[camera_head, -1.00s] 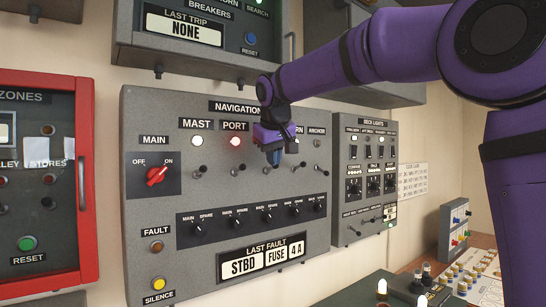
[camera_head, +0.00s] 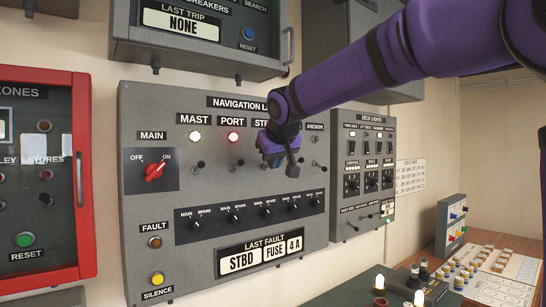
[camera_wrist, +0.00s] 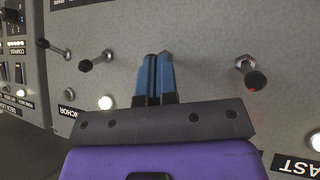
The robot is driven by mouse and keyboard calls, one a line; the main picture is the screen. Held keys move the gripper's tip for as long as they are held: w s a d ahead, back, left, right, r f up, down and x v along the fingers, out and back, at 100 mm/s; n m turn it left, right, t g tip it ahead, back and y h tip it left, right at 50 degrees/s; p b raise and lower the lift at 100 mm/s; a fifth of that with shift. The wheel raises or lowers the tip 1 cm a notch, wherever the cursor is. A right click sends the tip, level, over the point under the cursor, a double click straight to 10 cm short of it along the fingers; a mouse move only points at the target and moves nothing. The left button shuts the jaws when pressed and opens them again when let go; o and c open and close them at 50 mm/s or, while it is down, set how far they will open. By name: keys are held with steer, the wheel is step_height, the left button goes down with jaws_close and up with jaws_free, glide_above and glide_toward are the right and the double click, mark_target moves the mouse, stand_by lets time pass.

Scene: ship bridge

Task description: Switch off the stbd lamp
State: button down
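The navigation lights panel (camera_head: 140,120) has a row of lamps with a toggle lever under each. The STBD label (camera_head: 262,123) is partly covered by my gripper, and the STBD lamp is hidden behind it. My gripper (camera_head: 270,160) is over the STBD column; its blue fingers (camera_wrist: 155,75) are together, with nothing clearly seen between them. A metal base of the STBD toggle (camera_wrist: 165,55) shows just behind the fingertips; its lever is mostly hidden, and I cannot tell whether they touch. The port toggle (camera_wrist: 245,65) stands to the right in the wrist view.
The stern lever (camera_head: 293,171) is close right of the fingers. The anchor lever (camera_head: 315,165), main switch (camera_head: 154,172) and deck lights panel (camera_head: 362,170) are nearby. A breaker box (camera_head: 205,60) hangs above.

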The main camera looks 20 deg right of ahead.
steer(key=shift+f+t, duration=0.65)
steer(key=shift+t, duration=0.15)
steer(key=shift+r, duration=0.15)
steer(key=shift+s+r, duration=0.1)
steer(key=shift+r, duration=0.6)
